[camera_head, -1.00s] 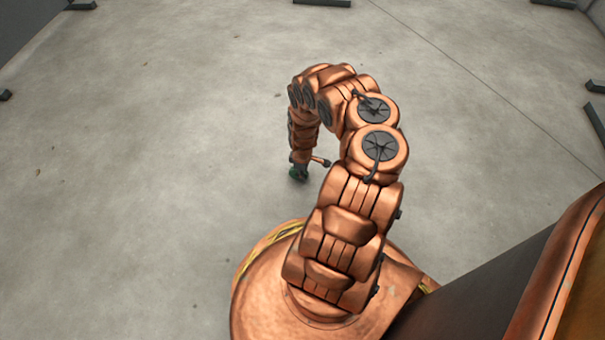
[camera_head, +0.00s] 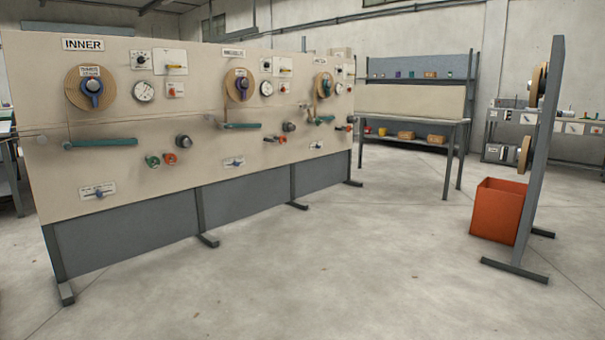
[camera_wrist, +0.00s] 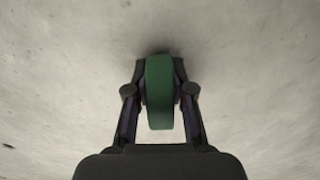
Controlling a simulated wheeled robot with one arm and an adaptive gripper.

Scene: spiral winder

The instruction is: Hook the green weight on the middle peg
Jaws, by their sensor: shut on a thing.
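In the wrist view, my gripper (camera_wrist: 160,80) is shut on the green weight (camera_wrist: 159,108). The weight is a thick green disc, seen edge-on, with a dark finger on each side. Only bare floor shows behind it. My gripper and the weight are not in the current head view. A long beige panel (camera_head: 210,130) stands at the left of that view, with three stations side by side. The middle station has a round wound disc (camera_head: 238,85). Small fittings stick out of the panel, but I cannot tell which is the middle peg.
Grey panel feet (camera_head: 208,240) reach onto the floor. An orange bin (camera_head: 497,210) stands beside a grey upright frame (camera_head: 540,150) at the right. A bench with shelves (camera_head: 415,105) is at the back. The concrete floor (camera_head: 340,270) in front is clear.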

